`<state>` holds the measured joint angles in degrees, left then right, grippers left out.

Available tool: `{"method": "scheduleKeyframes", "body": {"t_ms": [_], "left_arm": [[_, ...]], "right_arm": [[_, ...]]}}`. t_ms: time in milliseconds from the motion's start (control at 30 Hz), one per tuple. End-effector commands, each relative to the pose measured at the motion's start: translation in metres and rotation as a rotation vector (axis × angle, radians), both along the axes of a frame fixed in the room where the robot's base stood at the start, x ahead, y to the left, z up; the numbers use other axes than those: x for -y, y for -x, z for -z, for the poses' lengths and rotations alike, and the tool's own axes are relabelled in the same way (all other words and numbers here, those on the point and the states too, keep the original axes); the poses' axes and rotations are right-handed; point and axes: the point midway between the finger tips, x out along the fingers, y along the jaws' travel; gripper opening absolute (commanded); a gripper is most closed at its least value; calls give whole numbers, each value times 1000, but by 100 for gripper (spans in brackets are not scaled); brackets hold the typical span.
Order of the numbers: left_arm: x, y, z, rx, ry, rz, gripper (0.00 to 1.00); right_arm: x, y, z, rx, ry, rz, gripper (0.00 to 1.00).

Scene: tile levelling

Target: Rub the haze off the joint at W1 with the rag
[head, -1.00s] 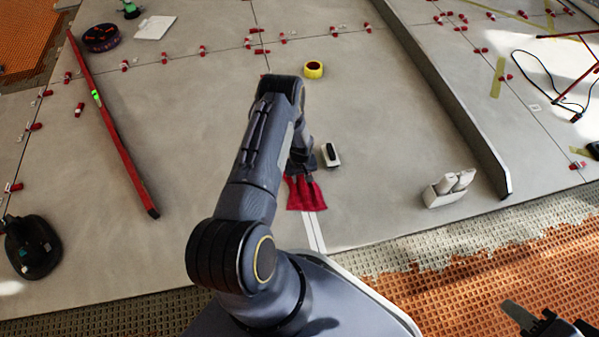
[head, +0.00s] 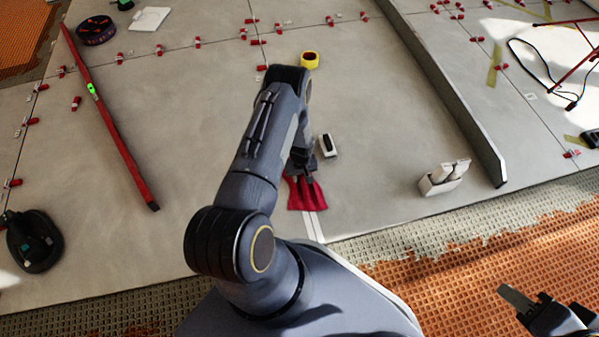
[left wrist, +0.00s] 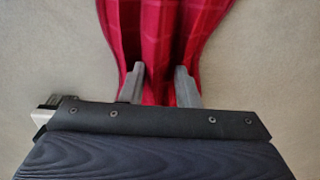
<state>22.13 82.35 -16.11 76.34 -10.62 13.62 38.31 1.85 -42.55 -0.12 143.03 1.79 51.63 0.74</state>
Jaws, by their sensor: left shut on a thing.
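The red rag (head: 307,194) lies spread on the grey tile, over the upper end of a pale strip along a joint (head: 313,228). My left gripper (head: 300,174) is shut on the gathered end of the rag. In the left wrist view the rag (left wrist: 165,35) fans out beyond the two fingertips (left wrist: 160,85), with its folds between them. The joint under the rag is hidden, and I cannot read a W1 label. My right gripper (head: 542,305) is at the lower right over the orange matting, empty, with its fingers apart.
A small black-and-white block (head: 327,145) stands just right of my left gripper. A yellow tape roll (head: 309,60) lies farther back. A white holder (head: 443,178) stands right, near a long grey bar (head: 450,95). A red level (head: 110,120) lies left. The tile between is mostly clear.

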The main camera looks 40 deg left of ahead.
Motion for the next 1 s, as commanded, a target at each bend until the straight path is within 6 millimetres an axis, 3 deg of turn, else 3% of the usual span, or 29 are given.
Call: {"method": "scheduleKeyframes", "body": {"t_ms": [1000], "left_arm": [[32, 26, 0, -3, 2, 0, 0]], "right_arm": [[0, 0, -13, 0, 0, 0, 36]]}}
